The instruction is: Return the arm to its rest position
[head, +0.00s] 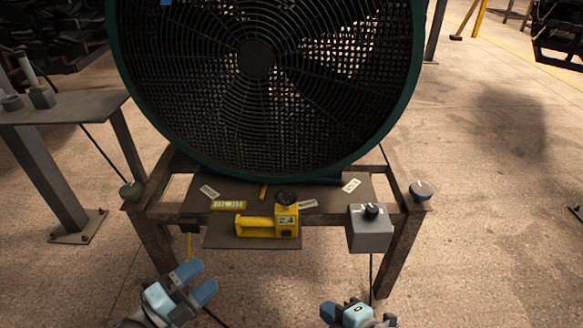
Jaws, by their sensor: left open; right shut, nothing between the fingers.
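My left gripper (197,280) is at the bottom of the head view, left of centre. Its two blue fingers are spread apart with nothing between them. My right gripper (332,311) is at the bottom edge, right of centre. It is shut and holds nothing, and its lower part is cut off by the frame. Both grippers appear in front of the metal stand (160,212), apart from the things on it.
A large round fan (255,60) with a green rim stands on the stand. A yellow tool (262,226) lies on the stand's front shelf. A grey box with a black knob (370,235) is at its right. A metal table (62,107) stands at left. Floor at right is mostly clear.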

